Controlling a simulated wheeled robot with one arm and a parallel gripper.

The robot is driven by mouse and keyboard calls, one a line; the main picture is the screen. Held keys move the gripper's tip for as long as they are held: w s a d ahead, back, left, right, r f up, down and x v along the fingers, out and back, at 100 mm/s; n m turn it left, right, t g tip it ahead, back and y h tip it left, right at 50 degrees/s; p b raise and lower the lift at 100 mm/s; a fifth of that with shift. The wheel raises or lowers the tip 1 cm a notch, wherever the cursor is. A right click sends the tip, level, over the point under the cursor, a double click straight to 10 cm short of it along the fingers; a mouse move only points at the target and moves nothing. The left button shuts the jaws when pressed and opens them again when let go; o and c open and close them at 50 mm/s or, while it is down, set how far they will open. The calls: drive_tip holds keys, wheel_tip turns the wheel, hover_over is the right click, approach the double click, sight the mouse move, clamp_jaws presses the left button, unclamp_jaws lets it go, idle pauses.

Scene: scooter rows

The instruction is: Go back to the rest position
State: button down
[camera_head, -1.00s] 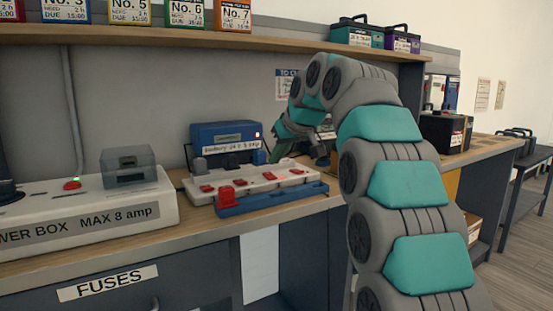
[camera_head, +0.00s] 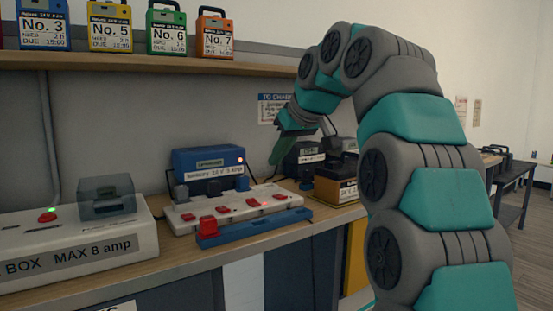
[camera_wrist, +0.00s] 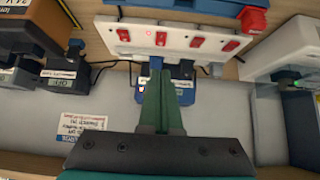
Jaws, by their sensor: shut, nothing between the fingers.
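My gripper (camera_head: 274,162) hangs in the air above the bench, over the back right end of the white power strip (camera_head: 235,207). Its green fingers are shut together and empty, and they also show in the wrist view (camera_wrist: 161,88). My grey and teal arm arches up on the right and hides part of the bench behind it. In the wrist view the power strip (camera_wrist: 180,38) with its red switches lies beyond the fingertips. The fingers overlap a blue plug in that view; I see no grip on it.
A blue charger (camera_head: 208,162) stands behind the strip. The power box (camera_head: 75,240) with a green light is at left. Numbered batteries (camera_head: 109,27) line the shelf (camera_head: 150,64) above. A side table (camera_head: 512,192) stands far right.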

drive_tip(key=s+d+f+m+g+h, duration=0.1)
drive_tip(key=s+d+f, duration=0.4)
drive_tip(key=s+f, duration=0.7)
drive_tip(key=s+d+f+m+g+h+p, duration=0.1)
drive_tip(key=s+d+f+g, duration=0.4)
drive_tip(key=s+f, duration=0.8)
drive_tip(key=s+d+f+m+g+h, duration=0.2)
drive_tip(key=s+d+f+m+g, duration=0.1)
drive_tip(key=s+f, duration=1)
drive_tip(key=s+d+m, duration=0.1)
drive_tip(key=s+d, duration=0.1)
drive_tip(key=s, duration=0.2)
drive_tip(key=shift+s+f+m+h, duration=0.2)
drive_tip(key=shift+f+m+h, duration=0.05)
drive_tip(key=shift+m+h, duration=0.15)
